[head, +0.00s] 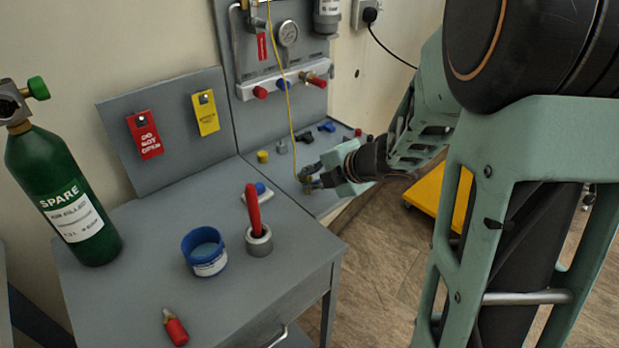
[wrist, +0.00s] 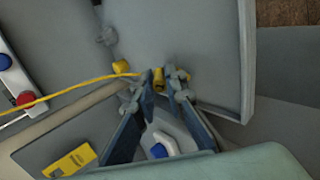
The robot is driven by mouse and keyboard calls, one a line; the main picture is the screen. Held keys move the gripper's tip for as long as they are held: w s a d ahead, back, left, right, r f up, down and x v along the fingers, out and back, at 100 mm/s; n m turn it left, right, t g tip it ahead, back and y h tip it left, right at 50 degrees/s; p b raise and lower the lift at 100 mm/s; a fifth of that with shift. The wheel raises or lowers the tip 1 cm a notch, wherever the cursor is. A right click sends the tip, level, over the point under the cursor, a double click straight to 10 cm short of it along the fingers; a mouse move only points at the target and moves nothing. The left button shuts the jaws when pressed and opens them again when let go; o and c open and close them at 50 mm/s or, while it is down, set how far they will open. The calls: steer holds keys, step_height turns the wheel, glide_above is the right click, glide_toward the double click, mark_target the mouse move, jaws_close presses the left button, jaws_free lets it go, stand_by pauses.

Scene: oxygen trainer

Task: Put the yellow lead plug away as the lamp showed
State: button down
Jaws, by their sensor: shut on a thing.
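My gripper (head: 308,181) is low over the far bench section, below the wall panel. In the wrist view my gripper (wrist: 163,84) is shut on the yellow plug (wrist: 158,77), which sits between the fingertips. The thin yellow lead (head: 290,95) hangs from the panel to the gripper; it also crosses the wrist view (wrist: 70,89). A yellow holder or cap (head: 262,157) stands on the bench left of the gripper, apart from it, and shows in the wrist view (wrist: 121,67). A white unit with a blue dome (head: 260,189) lies nearer; the dome looks unlit.
A grey piece (head: 282,147) and dark fittings (head: 305,137) stand behind the gripper. A green spare cylinder (head: 65,195) stands left. The front bench has clear room.

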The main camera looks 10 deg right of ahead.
steer(key=shift+f+b, duration=0.45)
steer(key=shift+f, duration=0.1)
steer(key=c, duration=1.9)
jaws_free()
steer(key=shift+v, duration=3.8)
steer(key=shift+w, duration=0.1)
